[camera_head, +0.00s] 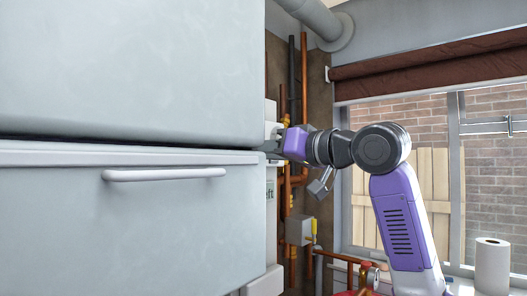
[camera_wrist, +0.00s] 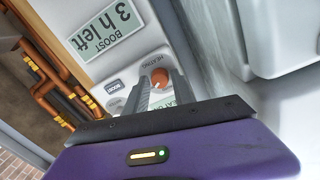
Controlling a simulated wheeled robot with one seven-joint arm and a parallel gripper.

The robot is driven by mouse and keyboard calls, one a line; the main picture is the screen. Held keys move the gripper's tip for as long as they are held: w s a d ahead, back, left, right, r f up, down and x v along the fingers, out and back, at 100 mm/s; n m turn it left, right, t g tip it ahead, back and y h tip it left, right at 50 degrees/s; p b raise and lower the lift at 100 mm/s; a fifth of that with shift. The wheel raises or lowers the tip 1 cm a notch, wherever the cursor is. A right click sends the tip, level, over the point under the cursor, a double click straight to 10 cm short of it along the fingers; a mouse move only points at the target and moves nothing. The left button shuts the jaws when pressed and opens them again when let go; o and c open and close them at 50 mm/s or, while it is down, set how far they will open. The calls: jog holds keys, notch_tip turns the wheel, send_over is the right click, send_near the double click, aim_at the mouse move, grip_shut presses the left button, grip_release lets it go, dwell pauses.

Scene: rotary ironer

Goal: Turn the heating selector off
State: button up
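The heating selector (camera_wrist: 160,77) is a small orange-red knob on a white control panel, with the word HEATING beside it in the wrist view. My gripper (camera_wrist: 161,82) has its two grey fingers one on either side of the knob, their tips at about its level in the picture. I cannot tell whether they touch it. The fingers partly cover a second label below the knob. In the head view my gripper (camera_head: 276,140) reaches left to the white box by the wall; the knob is hidden there.
A large grey appliance with a drawer handle (camera_head: 164,174) fills the left of the head view. A paper roll (camera_head: 492,264) stands at the right.

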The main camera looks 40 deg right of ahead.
grip_shut()
jog(key=shift+n, duration=0.4)
jog(key=n+b, duration=0.3)
jog(key=n, duration=0.9)
jog(key=n+y+b, duration=0.1)
jog(key=n+b, duration=0.2)
jog(key=n, duration=0.9)
jog(key=shift+f, duration=0.2)
jog(key=shift+y, duration=0.3)
jog(key=o, duration=0.5)
grip_release()
